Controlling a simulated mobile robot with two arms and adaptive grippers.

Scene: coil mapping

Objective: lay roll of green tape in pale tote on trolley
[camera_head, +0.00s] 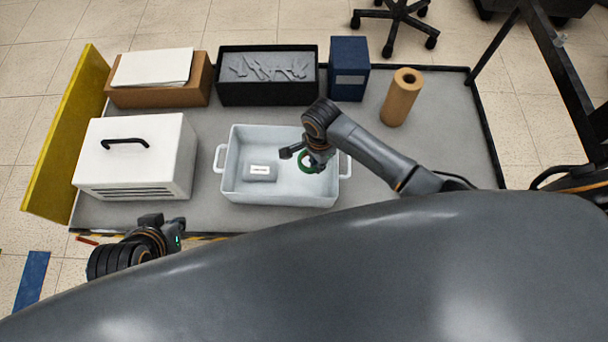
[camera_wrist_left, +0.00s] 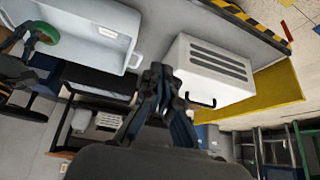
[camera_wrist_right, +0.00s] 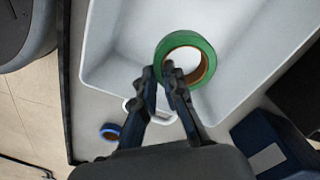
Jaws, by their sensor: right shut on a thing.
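The roll of green tape (camera_head: 303,161) is held by my right gripper (camera_head: 307,155) over the right part of the pale tote (camera_head: 270,192). In the right wrist view the fingers (camera_wrist_right: 161,72) pinch the near side of the tape's ring (camera_wrist_right: 202,47), and the tote's pale floor lies beyond it. I cannot tell whether the roll touches the floor. The tote stands on the grey trolley (camera_head: 440,135) and has a small grey labelled block (camera_head: 260,178) inside. My left gripper (camera_head: 178,228) is by the trolley's front edge, empty, its fingers (camera_wrist_left: 160,72) together.
A white vented case (camera_head: 150,150) stands left of the tote. Behind are a brown box (camera_head: 185,97), a black foam-lined bin (camera_head: 268,98), a blue box (camera_head: 348,68) and a brown roll (camera_head: 402,97). A blue tape roll (camera_wrist_right: 110,131) lies near the tote's handle.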

